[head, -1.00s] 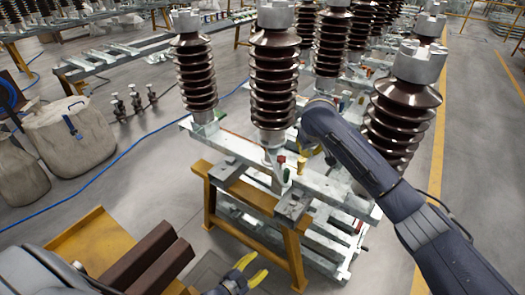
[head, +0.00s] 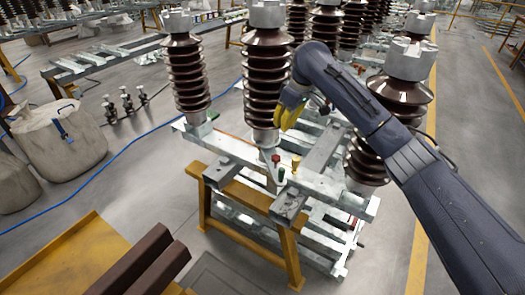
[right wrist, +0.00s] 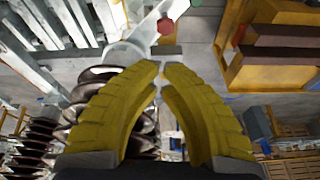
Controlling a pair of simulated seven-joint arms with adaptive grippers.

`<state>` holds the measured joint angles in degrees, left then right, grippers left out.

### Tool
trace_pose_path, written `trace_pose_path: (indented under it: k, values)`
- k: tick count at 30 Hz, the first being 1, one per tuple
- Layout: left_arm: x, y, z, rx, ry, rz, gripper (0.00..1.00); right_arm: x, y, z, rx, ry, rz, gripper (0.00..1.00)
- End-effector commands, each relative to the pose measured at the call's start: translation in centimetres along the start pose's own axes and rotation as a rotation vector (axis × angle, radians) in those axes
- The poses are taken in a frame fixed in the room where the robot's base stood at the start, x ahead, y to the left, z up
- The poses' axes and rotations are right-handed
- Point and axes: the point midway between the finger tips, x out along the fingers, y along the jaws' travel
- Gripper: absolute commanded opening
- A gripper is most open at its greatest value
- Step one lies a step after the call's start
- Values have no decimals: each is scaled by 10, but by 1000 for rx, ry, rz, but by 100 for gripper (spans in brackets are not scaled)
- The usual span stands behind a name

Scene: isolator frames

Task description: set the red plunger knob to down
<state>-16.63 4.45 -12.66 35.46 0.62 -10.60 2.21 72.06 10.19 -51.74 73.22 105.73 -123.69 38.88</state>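The red plunger knob (head: 276,158) stands on the pale metal frame below the front insulator, beside a green knob (head: 281,172) and a yellow one (head: 295,162). I cannot tell whether it is up or down. The red knob also shows near the top of the right wrist view (right wrist: 166,25), beyond the fingertips and apart from them. My right gripper (head: 288,118) is above the knobs, near the front insulator. Its yellow fingers (right wrist: 161,68) nearly meet at the tips, with nothing between them. My left gripper is not in view.
Brown ribbed insulators (head: 265,75) rise close around the right gripper. A yellow trestle (head: 240,190) carries the frame. Grey sacks (head: 62,140) and a blue hose lie on the floor at left. A yellow platform with brown beams (head: 135,268) is at the lower left.

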Motion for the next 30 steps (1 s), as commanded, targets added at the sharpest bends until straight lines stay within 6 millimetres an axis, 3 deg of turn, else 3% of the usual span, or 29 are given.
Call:
trace_pose_path:
  k: [3, 8, 30]
  values:
    - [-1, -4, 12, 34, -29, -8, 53, -10, -1, 0, -86, 0, -11, 0]
    - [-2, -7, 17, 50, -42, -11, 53, -7, -3, 0, -124, 1, -19, 0]
    - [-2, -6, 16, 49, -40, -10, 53, 105, -4, 6, -122, 0, -19, 0]
